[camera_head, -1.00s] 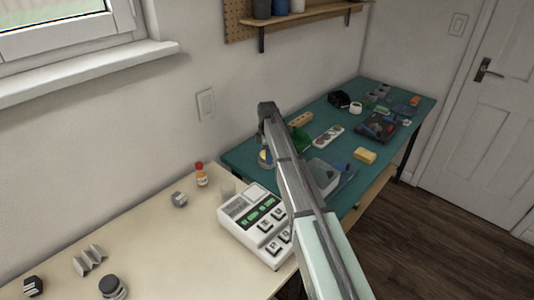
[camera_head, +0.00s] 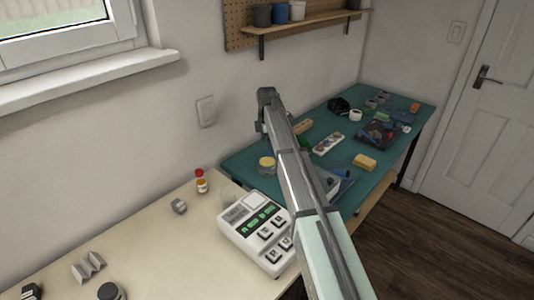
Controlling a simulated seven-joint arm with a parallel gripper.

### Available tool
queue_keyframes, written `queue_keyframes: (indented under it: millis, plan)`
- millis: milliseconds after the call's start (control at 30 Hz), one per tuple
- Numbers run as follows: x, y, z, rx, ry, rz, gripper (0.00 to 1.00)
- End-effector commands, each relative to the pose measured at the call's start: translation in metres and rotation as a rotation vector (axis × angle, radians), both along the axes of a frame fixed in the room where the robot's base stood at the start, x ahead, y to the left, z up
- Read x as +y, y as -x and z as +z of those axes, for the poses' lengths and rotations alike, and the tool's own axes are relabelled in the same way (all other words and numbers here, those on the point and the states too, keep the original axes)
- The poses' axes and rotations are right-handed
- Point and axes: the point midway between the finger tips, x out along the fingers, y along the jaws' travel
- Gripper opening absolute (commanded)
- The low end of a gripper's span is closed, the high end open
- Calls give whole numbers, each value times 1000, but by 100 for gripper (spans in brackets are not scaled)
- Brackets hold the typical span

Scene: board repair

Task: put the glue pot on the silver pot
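A small round jar with a yellow top (camera_head: 266,163), possibly the glue pot, stands on the near left part of the green mat, just below the end of my arm. A dark round pot with a grey top (camera_head: 109,291), at the bottom left on the cream table, may be the silver pot; I cannot tell for sure. My arm reaches up from the bottom right and bends down at its far end over the left edge of the mat. My gripper's fingers are hidden behind or too small beside the arm, so their state does not show.
A white device with green displays (camera_head: 258,232) stands left of my arm. A red-capped bottle (camera_head: 201,182), a grey block (camera_head: 179,206) and a zigzag grey piece (camera_head: 88,266) are on the cream table (camera_head: 140,235). A yellow sponge (camera_head: 364,161) and several parts crowd the green mat.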

Motion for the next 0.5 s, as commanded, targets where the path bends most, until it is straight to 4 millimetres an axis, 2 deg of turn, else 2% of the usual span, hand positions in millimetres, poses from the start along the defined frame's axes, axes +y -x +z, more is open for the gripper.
queue_keyframes:
  millis: [100, 200, 500]
  plan:
    - [0, -1, 18, -1, 0, 0, 98]
    - [0, 0, 27, 0, 0, 0, 98]
    - [0, 0, 36, 0, 0, 0, 98]
